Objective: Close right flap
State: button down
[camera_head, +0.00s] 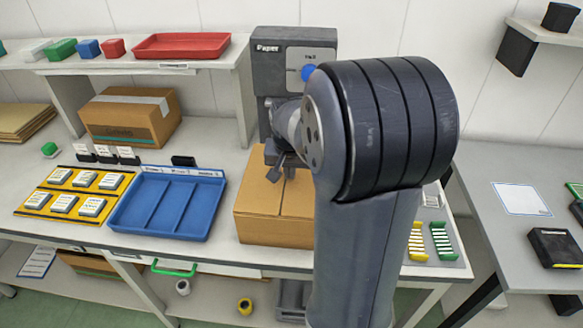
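A brown cardboard box (262,228) stands on the workbench at the middle of the view. The left part of its top (259,192) lies flat, with a seam line near the middle. Part of the right flap (299,197) shows beside the seam and looks about level. The rest of the box's right side is hidden behind my arm. My gripper (279,170) is over the back part of the box top, close to it. I cannot tell whether it touches the cardboard or whether its small dark fingers are apart.
A blue divided tray (127,231) and a yellow board (27,212) with several small boxes lie to the left. A dark paper dispenser (264,72) stands behind the box. Yellow and green racks (441,240) are at right. A taped carton (131,122) sits under the shelf.

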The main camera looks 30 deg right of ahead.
jog(key=shift+a+r+p, duration=0.1)
jog(key=shift+r+p, duration=0.5)
jog(key=shift+p, duration=0.2)
notch_tip(320, 180, up, 3)
jog(key=p, duration=0.3)
jog(key=shift+r, duration=0.2)
jog(key=b+v, duration=0.1)
jog(key=v, duration=0.8)
jog(key=shift+w+a+r+b, duration=0.25)
jog(key=shift+a+b, duration=0.05)
jog(key=shift+a, duration=0.15)
jog(key=x, duration=0.8)
jog(key=s+b+x, duration=0.1)
jog(key=x, duration=0.3)
jog(key=shift+s+d+f, duration=0.1)
jog(key=shift+d+f, duration=0.1)
jog(key=shift+d, duration=0.1)
jog(key=shift+f+b, duration=0.75)
jog(key=shift+f, duration=0.1)
